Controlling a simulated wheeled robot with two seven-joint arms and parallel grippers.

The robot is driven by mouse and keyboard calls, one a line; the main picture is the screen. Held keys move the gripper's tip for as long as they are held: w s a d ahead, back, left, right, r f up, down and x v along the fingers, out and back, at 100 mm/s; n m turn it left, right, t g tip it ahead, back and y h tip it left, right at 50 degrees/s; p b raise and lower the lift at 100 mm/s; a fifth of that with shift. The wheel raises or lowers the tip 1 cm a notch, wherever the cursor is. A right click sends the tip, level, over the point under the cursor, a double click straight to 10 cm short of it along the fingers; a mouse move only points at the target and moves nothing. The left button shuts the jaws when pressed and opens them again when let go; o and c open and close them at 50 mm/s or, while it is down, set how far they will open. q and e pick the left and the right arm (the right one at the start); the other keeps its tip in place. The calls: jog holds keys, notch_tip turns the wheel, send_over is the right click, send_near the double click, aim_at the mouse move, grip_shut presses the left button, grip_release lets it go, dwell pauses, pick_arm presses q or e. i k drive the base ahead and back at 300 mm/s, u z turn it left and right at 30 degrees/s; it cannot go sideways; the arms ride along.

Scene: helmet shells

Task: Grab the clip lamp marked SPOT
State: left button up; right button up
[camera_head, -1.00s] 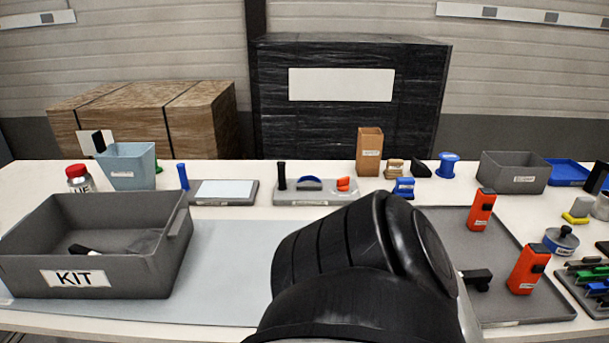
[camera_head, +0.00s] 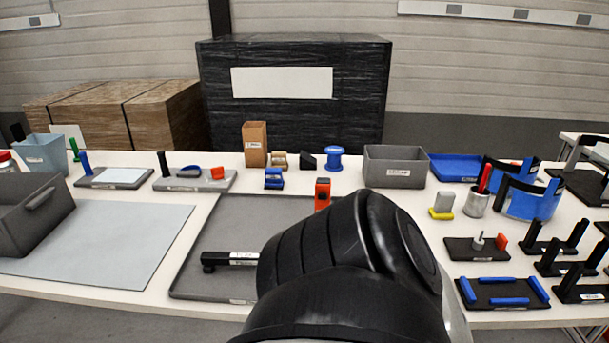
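No label that reads SPOT can be made out. A black bar-shaped item with a knob at one end and a white label (camera_head: 230,258) lies on the large grey tray (camera_head: 195,272), left of my arm. Its right end is hidden behind the arm, and its label is too small to read. An orange-red upright item with a black top (camera_head: 322,190) stands at the back of the tray, partly behind the arm. One of my arms fills the lower middle and covers much of the tray. Neither gripper shows.
A grey bin (camera_head: 36,225) and grey mat (camera_head: 110,236) are at left. A brown box (camera_head: 255,144), blue spool (camera_head: 334,158), grey bin (camera_head: 395,168) and blue tray (camera_head: 455,167) line the back. Black racks (camera_head: 580,283) and a small board with blue bars (camera_head: 502,294) crowd the right.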

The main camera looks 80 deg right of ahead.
aim_at(322, 185)
jog(key=k, duration=0.4)
jog(key=z, duration=1.2)
